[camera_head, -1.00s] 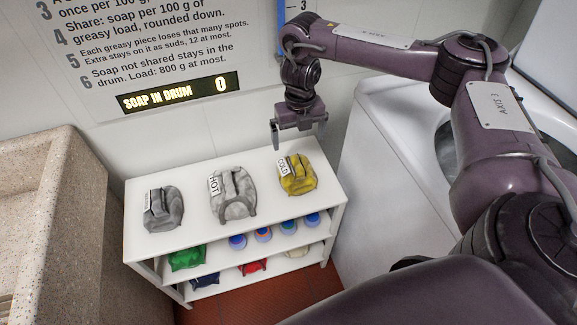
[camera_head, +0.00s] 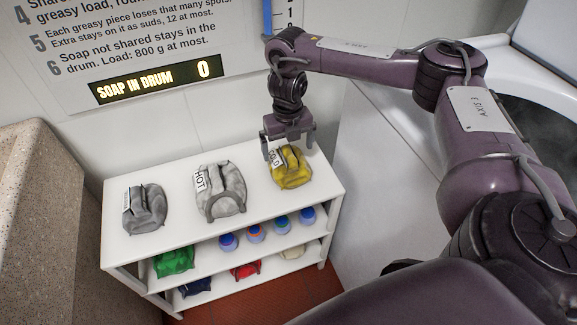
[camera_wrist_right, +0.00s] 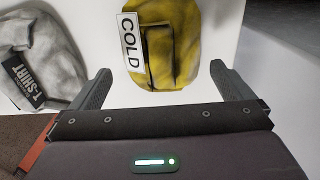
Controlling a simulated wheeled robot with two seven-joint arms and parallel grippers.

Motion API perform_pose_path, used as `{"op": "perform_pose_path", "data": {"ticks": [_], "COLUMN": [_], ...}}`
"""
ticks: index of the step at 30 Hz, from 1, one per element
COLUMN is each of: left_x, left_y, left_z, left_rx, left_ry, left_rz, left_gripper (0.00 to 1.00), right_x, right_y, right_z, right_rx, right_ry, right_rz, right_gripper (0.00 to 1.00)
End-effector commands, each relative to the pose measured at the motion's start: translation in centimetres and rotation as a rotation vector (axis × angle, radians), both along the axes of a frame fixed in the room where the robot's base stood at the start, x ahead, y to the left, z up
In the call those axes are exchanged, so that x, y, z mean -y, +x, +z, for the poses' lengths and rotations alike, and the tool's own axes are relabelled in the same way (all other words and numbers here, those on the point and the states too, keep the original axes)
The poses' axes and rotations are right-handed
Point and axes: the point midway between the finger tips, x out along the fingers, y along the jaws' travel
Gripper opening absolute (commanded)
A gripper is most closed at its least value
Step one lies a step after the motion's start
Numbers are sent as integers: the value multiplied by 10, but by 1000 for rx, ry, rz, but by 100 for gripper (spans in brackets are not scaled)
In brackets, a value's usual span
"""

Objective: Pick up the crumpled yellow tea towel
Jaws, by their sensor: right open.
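The crumpled yellow tea towel (camera_head: 291,170) lies at the right end of the white shelf unit's top, with a tag reading COLD on it. It also shows in the right wrist view (camera_wrist_right: 182,50), ahead of the fingers. My right gripper (camera_head: 287,150) is open and empty just above and behind the towel, pointing down. In the right wrist view its two fingers (camera_wrist_right: 157,82) stand wide apart, with the towel lying between their lines. They do not visibly grip it. My left gripper is not in view.
A grey-white bundle tagged HOT (camera_head: 221,188) and a grey bundle (camera_head: 145,208) share the shelf top (camera_head: 180,241). Lower shelves hold coloured cloths and several blue-capped containers. A stone basin (camera_head: 40,200) stands left, a white machine (camera_head: 385,150) right, the wall behind.

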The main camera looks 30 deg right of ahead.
Motion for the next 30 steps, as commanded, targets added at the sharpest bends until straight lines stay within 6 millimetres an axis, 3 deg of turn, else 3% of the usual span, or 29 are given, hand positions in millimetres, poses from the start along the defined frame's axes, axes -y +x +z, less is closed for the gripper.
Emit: {"op": "perform_pose_path", "data": {"ticks": [12, 21, 29, 30], "left_x": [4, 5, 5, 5], "left_y": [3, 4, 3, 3], "left_z": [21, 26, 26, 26], "left_rx": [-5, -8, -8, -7], "left_ry": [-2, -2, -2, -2], "left_rz": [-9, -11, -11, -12], "left_gripper": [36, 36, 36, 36], "right_x": [2, 2, 2, 2], "right_y": [-2, -1, -1, -1], "right_z": [-51, -57, -57, -57], "right_rx": [-3, -1, -1, 0], "right_ry": [1, 1, 0, 1], "right_rz": [0, 0, 0, 0], "right_gripper": [100, 100, 69, 68]}}
